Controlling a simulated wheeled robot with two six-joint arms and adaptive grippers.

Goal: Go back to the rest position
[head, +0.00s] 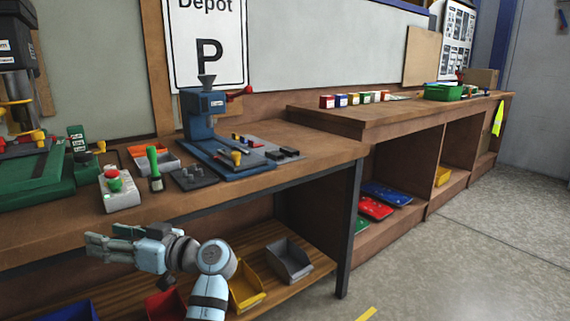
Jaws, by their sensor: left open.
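My left gripper (104,242) is in the lower left of the head view, at the end of a light blue and grey arm. Its fingers point left and are apart, with nothing between them. It is in front of the wooden workbench (318,150), near the front edge and above the lower shelf. My right gripper is not in view.
On the bench stand a blue press (203,115), a control box with a red button (118,188) and a green machine (38,178). Grey (289,261) and yellow (246,287) bins sit on the lower shelf. The floor (440,260) at right is clear.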

